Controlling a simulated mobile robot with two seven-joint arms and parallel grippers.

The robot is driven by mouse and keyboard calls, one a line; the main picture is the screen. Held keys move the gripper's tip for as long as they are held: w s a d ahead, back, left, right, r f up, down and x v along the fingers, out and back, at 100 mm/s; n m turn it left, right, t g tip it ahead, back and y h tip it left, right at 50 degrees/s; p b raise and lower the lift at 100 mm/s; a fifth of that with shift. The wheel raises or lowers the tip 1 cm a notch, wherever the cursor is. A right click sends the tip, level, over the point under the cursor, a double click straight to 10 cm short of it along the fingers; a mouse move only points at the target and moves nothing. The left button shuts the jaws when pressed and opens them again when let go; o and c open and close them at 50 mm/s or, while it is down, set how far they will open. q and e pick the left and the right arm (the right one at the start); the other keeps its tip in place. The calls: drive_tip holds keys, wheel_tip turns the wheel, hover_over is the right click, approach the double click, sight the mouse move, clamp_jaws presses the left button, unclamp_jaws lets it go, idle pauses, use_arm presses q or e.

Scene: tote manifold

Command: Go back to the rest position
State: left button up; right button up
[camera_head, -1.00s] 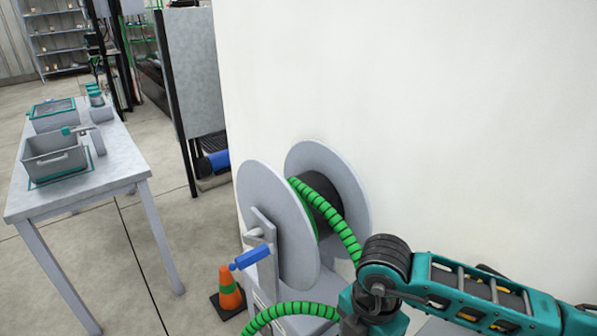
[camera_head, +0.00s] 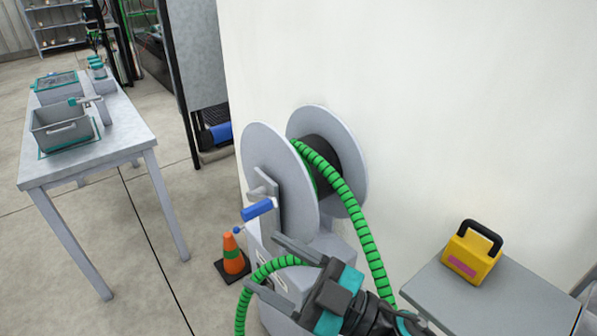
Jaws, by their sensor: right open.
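My right gripper (camera_head: 282,272) is open, with its two grey fingers apart and pointing to the left. It is in front of the grey base of the hose reel (camera_head: 265,150). A green ribbed hose (camera_head: 350,205) comes down from the reel, and a loop of it passes at the fingers. I cannot tell whether the fingers touch the hose. The reel's blue crank handle (camera_head: 258,209) is just above and left of the gripper. My right arm comes in from the bottom edge. My left gripper is not in view.
An orange and green cone (camera_head: 232,255) stands on the floor left of the reel. A yellow case (camera_head: 472,252) sits on a grey table (camera_head: 490,300) at the lower right. A table (camera_head: 125,135) with a grey bin (camera_head: 62,130) is at the left. A white wall is behind the reel.

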drive_tip(key=w+d+f+m+t+h, duration=0.3)
drive_tip(key=d+f+m+t+h, duration=0.4)
drive_tip(key=d+f+m+h, duration=0.65)
drive_tip(key=s+d+f+m+g+h, duration=0.1)
drive_tip(key=s+d+f+g+h, duration=0.1)
drive_tip(key=s+d+f, duration=0.1)
drive_tip(key=s+d+f+m+g+h, duration=0.1)
drive_tip(key=s+d+f+g+h, duration=0.1)
drive_tip(key=f, duration=0.6)
drive_tip(key=s+d+g, duration=0.1)
drive_tip(key=s+d, duration=0.1)
drive_tip(key=s, duration=0.1)
drive_tip(key=shift+s+f, duration=0.15)
drive_tip(key=shift+f, duration=0.15)
